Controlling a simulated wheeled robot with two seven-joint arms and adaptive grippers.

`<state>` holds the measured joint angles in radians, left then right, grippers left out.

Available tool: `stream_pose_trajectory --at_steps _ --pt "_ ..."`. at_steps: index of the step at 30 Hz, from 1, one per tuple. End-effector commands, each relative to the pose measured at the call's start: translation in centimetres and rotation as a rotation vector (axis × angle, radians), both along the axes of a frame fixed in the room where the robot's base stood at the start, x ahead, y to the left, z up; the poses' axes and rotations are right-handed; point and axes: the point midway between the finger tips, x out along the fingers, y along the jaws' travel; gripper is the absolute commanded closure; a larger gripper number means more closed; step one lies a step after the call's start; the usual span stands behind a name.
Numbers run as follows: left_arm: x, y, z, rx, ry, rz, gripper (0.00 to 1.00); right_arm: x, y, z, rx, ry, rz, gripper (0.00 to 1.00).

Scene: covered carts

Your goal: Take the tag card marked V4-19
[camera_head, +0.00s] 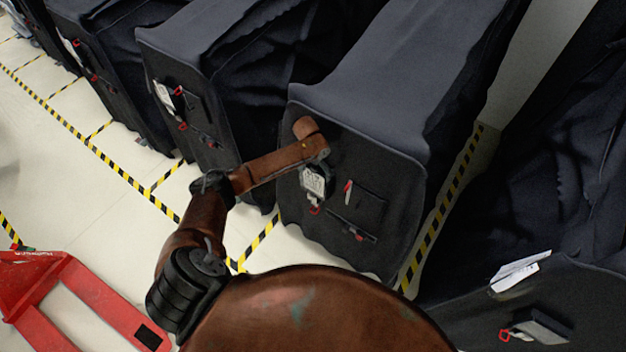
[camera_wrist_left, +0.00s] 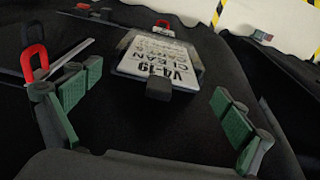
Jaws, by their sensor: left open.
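The tag card marked V4-19 (camera_head: 313,183) hangs on the front of the dark covered cart in the middle of the head view. In the left wrist view the white card (camera_wrist_left: 165,52) reads "V4-19" and "CLEAN", upside down, with a dark clip at its near edge. My left gripper (camera_head: 318,168) is at the card in the head view, its fingers hardly visible there. In the left wrist view the gripper (camera_wrist_left: 156,84) is open, its green-padded fingers either side of the card, apart from it. My right gripper is not in view.
The cart's dark cover (camera_head: 385,90) has a pocket with a red-tipped item (camera_head: 348,190) beside the card. Other covered carts (camera_head: 240,50) stand on both sides, with papers and red clips. A red pallet jack (camera_head: 70,295) is at lower left. Striped tape marks the pale floor.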

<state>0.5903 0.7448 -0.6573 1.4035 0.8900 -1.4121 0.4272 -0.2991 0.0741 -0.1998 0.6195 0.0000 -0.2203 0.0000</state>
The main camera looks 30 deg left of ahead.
Motion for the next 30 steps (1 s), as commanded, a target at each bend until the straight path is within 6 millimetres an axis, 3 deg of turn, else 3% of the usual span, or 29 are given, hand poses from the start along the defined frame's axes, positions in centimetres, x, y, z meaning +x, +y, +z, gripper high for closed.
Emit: stream_pose_trajectory --at_steps 6,15,30 --pt "0.4 -0.1 -2.7 0.0 0.0 0.0 0.04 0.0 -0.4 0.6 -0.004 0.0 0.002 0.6" --pt "0.4 -0.1 -3.2 0.001 -0.001 -0.001 0.04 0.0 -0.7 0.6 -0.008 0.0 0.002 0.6" --pt "0.4 0.0 -3.2 0.0 -0.001 -0.001 0.39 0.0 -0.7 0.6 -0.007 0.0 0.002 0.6"
